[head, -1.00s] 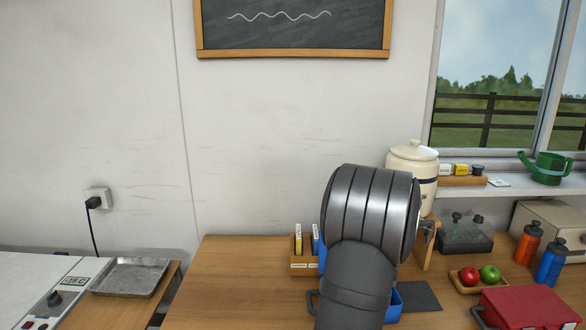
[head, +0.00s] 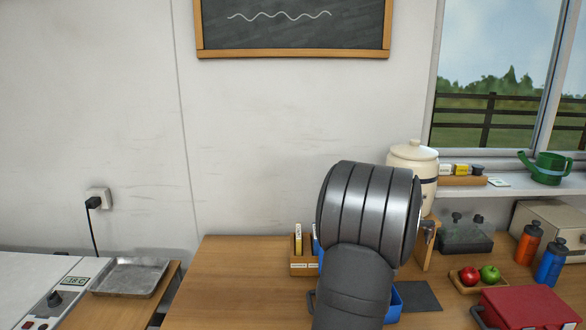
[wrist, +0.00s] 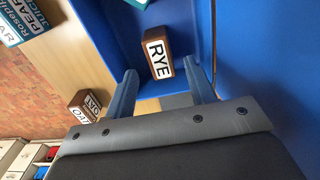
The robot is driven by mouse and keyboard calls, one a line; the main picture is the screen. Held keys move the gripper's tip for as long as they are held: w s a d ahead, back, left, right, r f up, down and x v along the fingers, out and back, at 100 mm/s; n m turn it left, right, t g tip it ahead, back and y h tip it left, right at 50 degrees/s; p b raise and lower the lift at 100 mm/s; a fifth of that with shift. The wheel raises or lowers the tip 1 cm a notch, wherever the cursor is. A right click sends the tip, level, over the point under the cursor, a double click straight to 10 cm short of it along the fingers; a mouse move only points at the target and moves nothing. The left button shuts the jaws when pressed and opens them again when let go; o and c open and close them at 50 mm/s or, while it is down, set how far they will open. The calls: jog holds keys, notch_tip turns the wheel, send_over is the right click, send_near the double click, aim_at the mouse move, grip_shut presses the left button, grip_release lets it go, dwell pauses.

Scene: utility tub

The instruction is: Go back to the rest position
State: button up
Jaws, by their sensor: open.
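My gripper (wrist: 160,70) shows in the wrist view with its two blue-grey fingers apart and nothing held between them. A brown block labelled RYE (wrist: 158,55) lies in the blue tub (wrist: 110,25), just beyond and between the fingertips in the picture. In the head view my arm covers most of the blue tub (head: 394,304); only parts of it show beside the arm. The gripper itself is hidden there.
Another brown labelled block (wrist: 84,104) is outside the tub. A wooden holder (head: 303,264), cream crock (head: 412,165), dark mat (head: 420,295), fruit tray (head: 477,286) and red case (head: 527,306) surround the arm. The table's left part is clear.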

notch_tip(320, 180, down, 6)
jog(key=shift+r, duration=0.25)
notch_tip(320, 180, up, 9)
jog(key=shift+f, duration=0.15)
jog(key=shift+s+a+r, duration=0.25)
jog(key=shift+s, duration=0.35)
jog(key=s+a+r, duration=0.1)
jog(key=s+a, duration=0.4)
jog(key=s, duration=0.7)
jog(key=s+a+r, duration=0.1)
jog(key=s+a, duration=0.3)
jog(key=s, duration=0.8)
jog(key=w+a+f, duration=0.5)
jog(key=a, duration=0.2)
jog(key=shift+w+a+f, duration=0.15)
jog(key=shift+w+f, duration=0.25)
jog(key=shift+o, duration=0.2)
